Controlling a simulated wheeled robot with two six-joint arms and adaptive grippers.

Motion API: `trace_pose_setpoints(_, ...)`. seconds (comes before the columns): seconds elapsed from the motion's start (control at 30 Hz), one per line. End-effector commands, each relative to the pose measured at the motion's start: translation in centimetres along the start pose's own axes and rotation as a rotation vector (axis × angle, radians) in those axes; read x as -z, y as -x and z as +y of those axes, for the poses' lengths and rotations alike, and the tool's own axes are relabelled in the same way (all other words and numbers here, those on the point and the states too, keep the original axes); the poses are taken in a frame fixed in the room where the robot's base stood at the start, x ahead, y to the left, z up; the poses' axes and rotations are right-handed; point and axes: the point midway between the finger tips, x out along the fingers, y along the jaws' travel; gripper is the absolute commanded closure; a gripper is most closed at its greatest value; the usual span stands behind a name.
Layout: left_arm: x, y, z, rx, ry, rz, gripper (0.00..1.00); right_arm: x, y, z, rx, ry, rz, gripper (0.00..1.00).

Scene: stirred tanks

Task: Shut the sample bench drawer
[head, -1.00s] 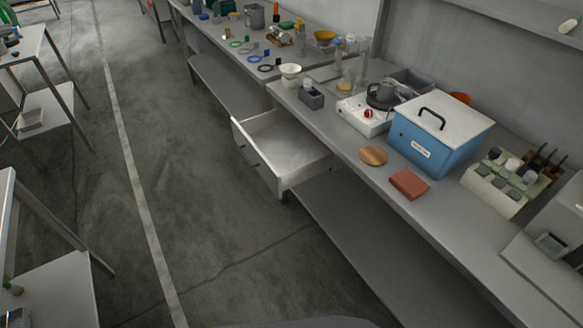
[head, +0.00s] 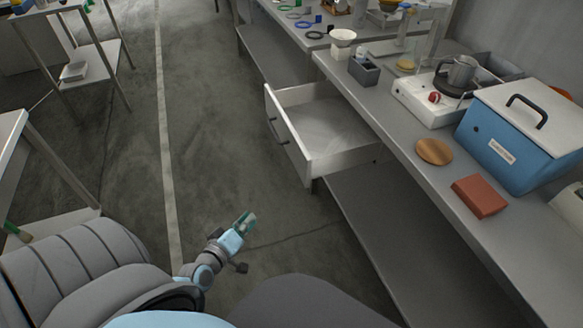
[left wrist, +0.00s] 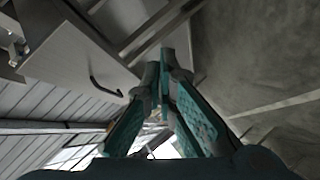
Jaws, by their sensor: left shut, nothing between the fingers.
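The sample bench drawer (head: 322,124) hangs open under the bench in the head view, and its inside looks empty. Its white front panel carries a dark handle (head: 276,131) and faces left. My left gripper (head: 246,219) is below and to the left of the drawer, over the floor, apart from it. In the left wrist view the left gripper's teal fingers (left wrist: 168,62) are together with nothing between them. A pale panel with a dark curved handle (left wrist: 104,88), likely the drawer front, shows there beyond the fingers, upper left. My right gripper is not seen.
The grey bench (head: 408,150) holds a blue box (head: 509,145), a red block (head: 480,195), a wooden disc (head: 434,151) and a hot plate (head: 424,98) with a pot. A lower shelf (head: 375,225) runs underneath. The floor left of the drawer is clear.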

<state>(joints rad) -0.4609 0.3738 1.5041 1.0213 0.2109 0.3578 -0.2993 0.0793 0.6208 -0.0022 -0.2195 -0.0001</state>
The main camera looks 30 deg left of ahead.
Motion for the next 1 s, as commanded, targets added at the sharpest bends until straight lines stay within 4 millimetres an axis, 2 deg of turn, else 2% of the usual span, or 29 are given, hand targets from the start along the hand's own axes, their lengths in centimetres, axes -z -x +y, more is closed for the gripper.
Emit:
trace_pose_setpoints(0.03, 0.7, -1.4, 1.3, -0.111, 0.164, 0.061, 1.0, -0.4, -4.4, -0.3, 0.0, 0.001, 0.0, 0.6)
trace_pose_setpoints(0.1, 3.1, -1.1, 5.1, -0.236, 0.401, 0.111, 1.0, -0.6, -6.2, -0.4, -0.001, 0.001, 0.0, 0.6)
trace_pose_setpoints(0.17, 4.3, -0.7, 7.1, -0.298, 0.537, 0.122, 1.0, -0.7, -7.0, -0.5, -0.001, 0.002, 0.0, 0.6)
trace_pose_setpoints(0.23, 5.2, -0.5, 8.5, -0.331, 0.618, 0.126, 1.0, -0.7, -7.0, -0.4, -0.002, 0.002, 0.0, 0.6)
trace_pose_setpoints(0.37, 6.0, -1.4, 9.5, -0.336, 0.637, 0.129, 1.0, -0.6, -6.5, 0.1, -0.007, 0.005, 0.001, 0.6)
trace_pose_setpoints(0.77, 7.9, -9.3, 11.7, -0.335, 0.634, 0.13, 1.0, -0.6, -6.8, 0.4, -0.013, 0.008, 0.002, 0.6)
trace_pose_setpoints(1.0, 6.5, -11.6, 13.8, -0.332, 0.634, 0.129, 1.0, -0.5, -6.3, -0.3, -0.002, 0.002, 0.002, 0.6)
